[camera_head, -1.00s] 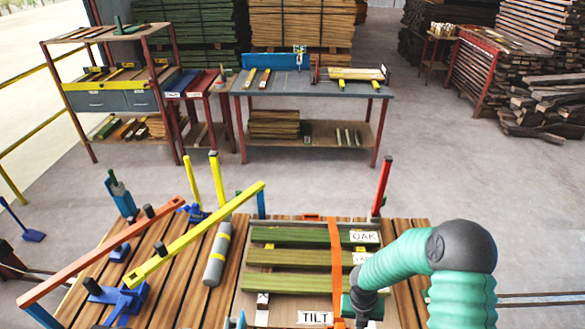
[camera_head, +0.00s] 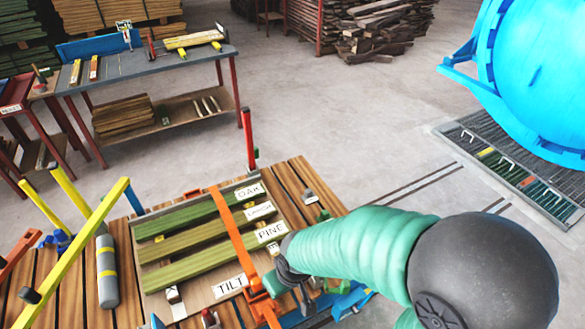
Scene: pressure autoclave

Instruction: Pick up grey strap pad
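No part is clearly recognisable as the grey strap pad. A small grey piece (camera_head: 310,197) lies on the slatted table right of the OAK label and may be it. The orange strap (camera_head: 232,235) runs across three green boards (camera_head: 200,236) on a tray, down to an orange buckle (camera_head: 258,292). My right arm comes in from the right, and its gripper (camera_head: 290,288) is low beside the strap's near end, apart from that grey piece. Its fingers are partly hidden and dark, so I cannot tell their opening. My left gripper is not in view.
A grey cylinder with yellow bands (camera_head: 107,270) and a yellow bar (camera_head: 75,250) are on the table's left. A red post (camera_head: 248,140) stands at the back edge.

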